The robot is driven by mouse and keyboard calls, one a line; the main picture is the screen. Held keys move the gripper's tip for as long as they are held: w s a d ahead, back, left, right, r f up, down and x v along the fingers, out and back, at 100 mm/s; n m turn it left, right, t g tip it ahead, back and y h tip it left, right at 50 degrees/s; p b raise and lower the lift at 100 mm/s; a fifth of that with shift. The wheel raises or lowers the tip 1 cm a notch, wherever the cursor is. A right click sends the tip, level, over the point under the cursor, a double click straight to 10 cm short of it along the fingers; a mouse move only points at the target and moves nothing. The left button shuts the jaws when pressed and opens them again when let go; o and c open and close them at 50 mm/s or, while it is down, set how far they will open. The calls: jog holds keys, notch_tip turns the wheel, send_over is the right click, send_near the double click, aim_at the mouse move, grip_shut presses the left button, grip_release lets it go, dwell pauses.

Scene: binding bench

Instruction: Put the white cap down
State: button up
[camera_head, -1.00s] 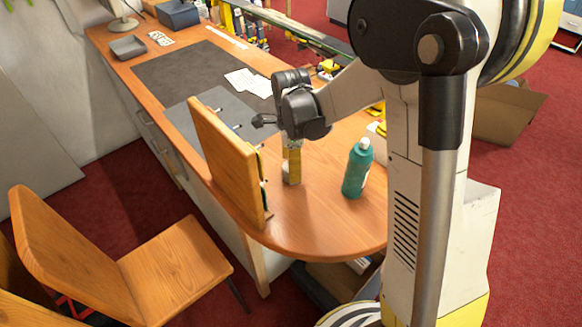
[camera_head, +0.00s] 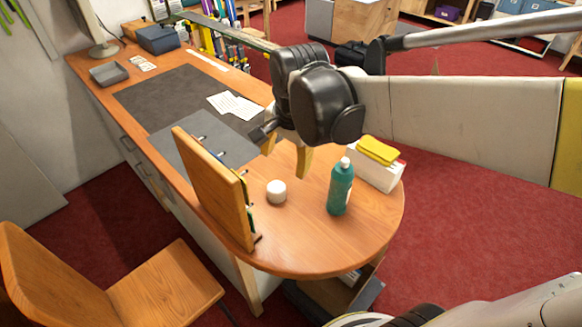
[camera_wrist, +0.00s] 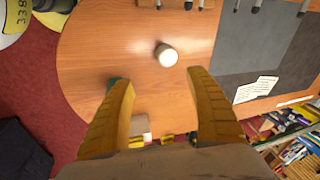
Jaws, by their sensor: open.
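The white cap (camera_head: 276,191) stands on the rounded end of the wooden table, between the upright wooden board and the green bottle. My gripper (camera_head: 286,158) is open and empty, raised above the table and behind the cap in the head view. In the wrist view the white cap (camera_wrist: 166,55) sits alone on the wood, beyond my spread yellow fingers (camera_wrist: 160,100) and not touching them.
A green bottle (camera_head: 340,186) stands right of the cap. A white box with a yellow cloth (camera_head: 377,151) is behind it. The wooden board (camera_head: 214,190) stands on the left. A grey mat (camera_head: 205,142) and papers (camera_head: 236,105) lie farther back.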

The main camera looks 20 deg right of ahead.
jog(key=s+r+n+t, duration=0.1)
jog(key=s+n+t, duration=0.3)
jog(key=s+n, duration=0.5)
jog(key=shift+s+n, duration=0.35)
jog(key=shift+n, duration=0.85)
notch_tip(320, 180, down, 8)
jog(key=b, duration=0.8)
